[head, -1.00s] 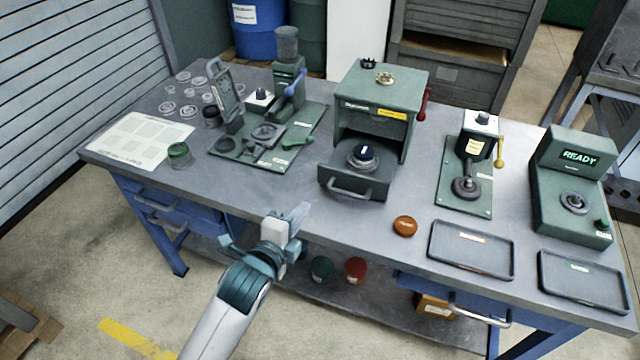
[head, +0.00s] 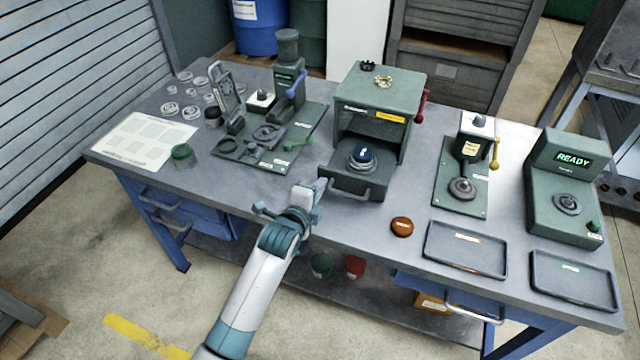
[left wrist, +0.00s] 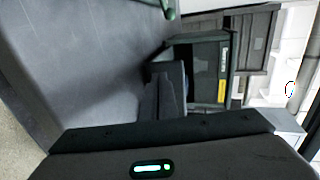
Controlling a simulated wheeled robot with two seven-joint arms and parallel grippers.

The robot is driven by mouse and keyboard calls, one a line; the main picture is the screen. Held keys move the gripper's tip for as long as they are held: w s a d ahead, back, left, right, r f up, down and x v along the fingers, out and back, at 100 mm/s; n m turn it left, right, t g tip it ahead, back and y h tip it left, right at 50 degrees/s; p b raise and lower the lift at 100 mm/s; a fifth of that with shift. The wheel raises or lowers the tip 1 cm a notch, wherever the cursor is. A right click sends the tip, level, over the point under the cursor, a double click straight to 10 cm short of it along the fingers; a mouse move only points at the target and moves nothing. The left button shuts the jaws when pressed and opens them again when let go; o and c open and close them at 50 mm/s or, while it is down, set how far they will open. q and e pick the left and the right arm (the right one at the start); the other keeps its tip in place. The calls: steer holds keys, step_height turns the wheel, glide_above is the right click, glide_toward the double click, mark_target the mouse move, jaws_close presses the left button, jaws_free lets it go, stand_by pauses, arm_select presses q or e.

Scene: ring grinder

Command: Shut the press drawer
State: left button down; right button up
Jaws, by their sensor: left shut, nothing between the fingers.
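The green press (head: 382,100) stands at the middle back of the bench, with a red lever on its right side. Its drawer (head: 350,183) sticks out at the front, with a bar handle across its face. A dark blue-topped round piece (head: 362,155) sits in a ring on the drawer. My left gripper (head: 318,190) is shut and empty, just left of the drawer's front; a small gap seems to remain, but contact is hard to judge. In the left wrist view the press (left wrist: 222,70) appears sideways, with the drawer (left wrist: 165,92) partly hidden. My right gripper is out of view.
A green fixture plate (head: 240,150) with a blue-levered press lies left. An orange disc (head: 401,227) and two trays (head: 465,250) lie right. A yellow-levered stand (head: 465,180) and a READY unit (head: 568,185) stand further right. Bench before the drawer is narrow.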

mark_target(340, 155)
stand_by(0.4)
arm_select(q)
steer(key=w+d+b, duration=0.1)
steer(key=w+b, duration=0.1)
steer(key=w, duration=0.3)
steer(key=w+d+b, duration=0.2)
steer(key=w, duration=0.3)
steer(key=w+d+b, duration=0.2)
steer(key=w, duration=0.4)
steer(key=shift+d+f+b, duration=0.1)
steer(key=shift+b, duration=0.2)
steer(key=shift+w, duration=0.15)
steer(key=shift+r, duration=0.4)
steer(key=shift+r, duration=0.1)
